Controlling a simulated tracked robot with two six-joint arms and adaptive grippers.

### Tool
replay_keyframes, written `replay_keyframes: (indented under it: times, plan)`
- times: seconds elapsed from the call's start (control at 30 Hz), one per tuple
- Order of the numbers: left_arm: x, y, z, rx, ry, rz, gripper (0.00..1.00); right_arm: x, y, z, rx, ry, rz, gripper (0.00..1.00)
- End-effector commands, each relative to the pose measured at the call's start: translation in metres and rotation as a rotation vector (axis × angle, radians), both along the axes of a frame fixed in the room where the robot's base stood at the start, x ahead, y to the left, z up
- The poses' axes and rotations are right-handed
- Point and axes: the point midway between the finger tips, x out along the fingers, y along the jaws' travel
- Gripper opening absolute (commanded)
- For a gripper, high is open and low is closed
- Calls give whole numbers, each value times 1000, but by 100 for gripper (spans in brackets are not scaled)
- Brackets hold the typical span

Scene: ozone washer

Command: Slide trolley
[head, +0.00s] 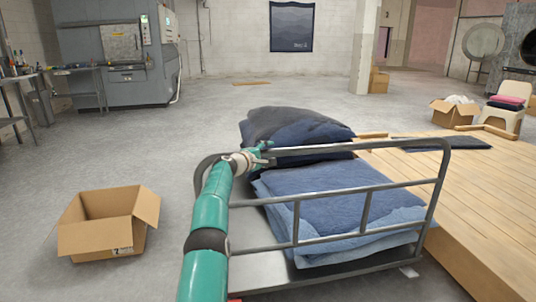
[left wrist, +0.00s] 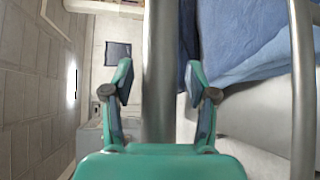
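The trolley (head: 268,270) is a grey metal platform with a tubular rail handle (head: 438,190) on its near side. It carries folded blue denim (head: 335,200) and a darker heap of denim (head: 295,128) behind it. My left gripper (head: 264,152) is at the upper left part of the handle. In the left wrist view, its two green fingers (left wrist: 160,85) stand apart on either side of a handle tube (left wrist: 160,60), with visible gaps, so it is open around or just over the tube. My right gripper is not in view.
An open cardboard box (head: 108,222) sits on the floor left of the trolley. A wooden platform (head: 475,190) lies close on the right. A grey machine (head: 115,60) stands at the back left. The concrete floor (head: 220,100) behind the trolley is mostly clear.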

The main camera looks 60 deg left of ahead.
Motion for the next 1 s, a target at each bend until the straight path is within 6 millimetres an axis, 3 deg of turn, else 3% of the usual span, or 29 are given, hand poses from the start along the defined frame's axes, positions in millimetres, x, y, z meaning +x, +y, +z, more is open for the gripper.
replay_keyframes:
  times: [0.57, 1.0]
  plan:
    - [-11, -1, 3, 1, 1, 1, 58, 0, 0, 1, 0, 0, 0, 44]
    - [-52, -21, 9, 0, 2, 5, 58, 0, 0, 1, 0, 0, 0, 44]
